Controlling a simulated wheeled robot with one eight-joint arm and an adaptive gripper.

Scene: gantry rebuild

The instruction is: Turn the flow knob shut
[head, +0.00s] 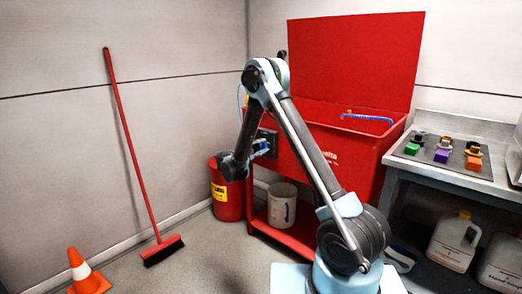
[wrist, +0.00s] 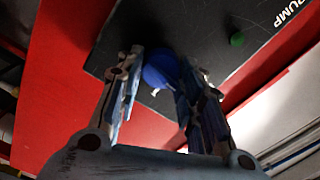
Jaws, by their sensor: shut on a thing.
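The flow knob, a round blue knob (wrist: 160,68) with a small white pointer mark, sits on a black panel (wrist: 210,25) lettered "PUMP" in the wrist view. My gripper (wrist: 163,78) has one finger on each side of the knob and is shut on it. The fingers hide part of the knob's sides. In the head view, my gripper (head: 262,147) is at the front of the red parts washer (head: 345,155), by the dark panel (head: 268,134). The knob itself cannot be made out clearly there.
A green button (wrist: 237,40) is on the panel near the knob. A red bin (head: 227,200) and a white bucket (head: 282,205) stand below the arm. A broom (head: 135,150) and a cone (head: 86,275) are left. A bench (head: 440,174) with small coloured parts is right.

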